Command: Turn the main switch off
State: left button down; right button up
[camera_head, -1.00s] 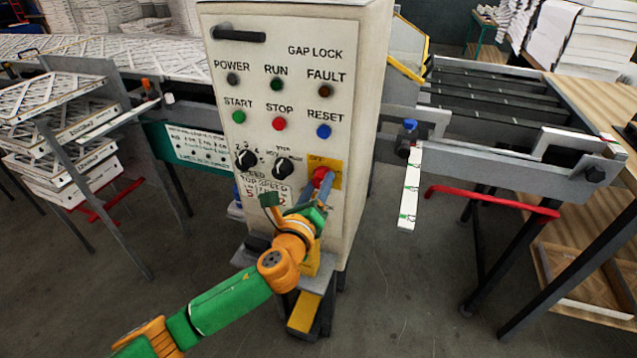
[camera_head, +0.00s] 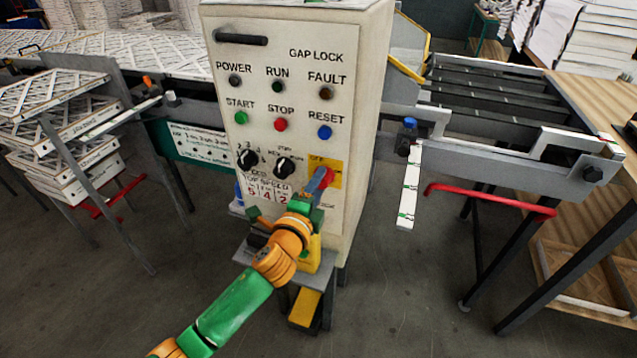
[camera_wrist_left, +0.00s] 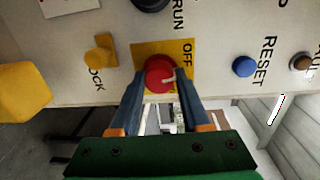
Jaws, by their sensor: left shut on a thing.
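The main switch is a red rotary knob (camera_wrist_left: 160,74) on a yellow plate (camera_head: 333,172) marked OFF, low on the right of the control cabinet's front. My left gripper (camera_head: 323,182) reaches up to it from below. In the left wrist view its two blue-grey fingers (camera_wrist_left: 160,88) close around the knob from both sides. A small pale mark shows on the knob's face. The knob's exact turn angle is hard to read, and in the head view the fingers partly hide it. My right gripper is in neither view.
The cabinet (camera_head: 300,45) has green START (camera_head: 241,118), red STOP (camera_head: 280,125) and blue RESET (camera_head: 324,132) buttons, with two black dials beneath. A roller conveyor with a red bar (camera_head: 490,198) stands at right.

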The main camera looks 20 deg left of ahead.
pick_arm(q)
jog(key=shift+n, duration=0.8)
jog(key=shift+c, duration=1.9)
grip_release()
jog(key=s, duration=0.7)
jog(key=shift+a+r, duration=0.15)
jog(key=shift+r, duration=0.05)
